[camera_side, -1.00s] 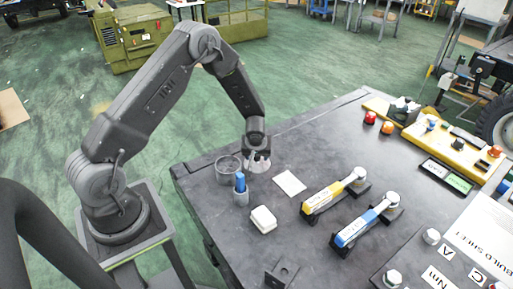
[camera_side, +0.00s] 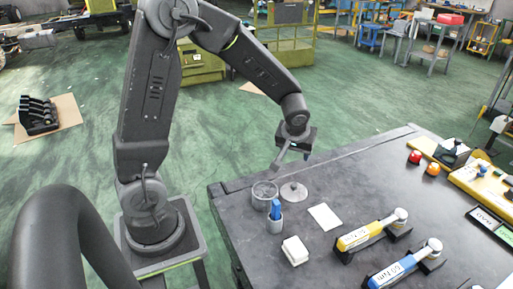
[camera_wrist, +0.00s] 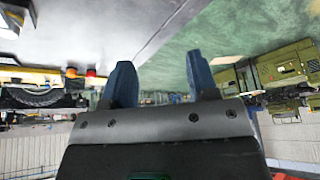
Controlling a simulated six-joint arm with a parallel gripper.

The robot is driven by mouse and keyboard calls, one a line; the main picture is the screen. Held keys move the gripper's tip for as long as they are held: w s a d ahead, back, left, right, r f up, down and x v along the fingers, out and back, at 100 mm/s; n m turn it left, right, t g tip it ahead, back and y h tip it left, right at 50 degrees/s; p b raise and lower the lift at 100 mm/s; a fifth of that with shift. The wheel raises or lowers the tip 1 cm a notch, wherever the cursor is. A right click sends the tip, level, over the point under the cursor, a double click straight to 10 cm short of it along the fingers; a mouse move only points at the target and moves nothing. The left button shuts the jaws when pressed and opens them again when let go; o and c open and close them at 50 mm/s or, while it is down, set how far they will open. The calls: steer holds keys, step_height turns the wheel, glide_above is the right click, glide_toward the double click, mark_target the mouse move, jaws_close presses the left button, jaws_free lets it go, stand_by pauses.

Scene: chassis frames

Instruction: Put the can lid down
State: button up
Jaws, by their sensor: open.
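The can lid (camera_side: 294,192) is a round grey disc with a small knob, lying flat on the dark table (camera_side: 345,185). It lies just right of the open grey can (camera_side: 264,194), apart from or barely touching it; I cannot tell which. My gripper (camera_side: 279,158) is raised above the table's back edge, higher than the lid and clear of it. In the wrist view its two blue fingers (camera_wrist: 160,85) stand apart with nothing between them. The lid and can do not show in the wrist view.
A cup with a blue item (camera_side: 276,216) stands in front of the can. A white block (camera_side: 295,251), a white card (camera_side: 325,217), a yellow tool (camera_side: 365,236) and a blue tool (camera_side: 405,266) lie nearby. Red and orange buttons (camera_side: 414,157) sit farther right.

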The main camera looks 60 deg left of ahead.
steer(key=s+d+r+m+t+h, duration=0.1)
steer(key=s+d+r+m, duration=0.3)
steer(key=s+r, duration=0.3)
steer(key=s+d+r+m+t+h, duration=0.1)
steer(key=s+d+r+m+h, duration=0.1)
steer(key=s+d+r+m, duration=0.2)
steer(key=s+d+r, duration=0.3)
steer(key=s, duration=0.5)
steer(key=shift+s+r+m, duration=0.2)
steer(key=shift+r+m, duration=0.1)
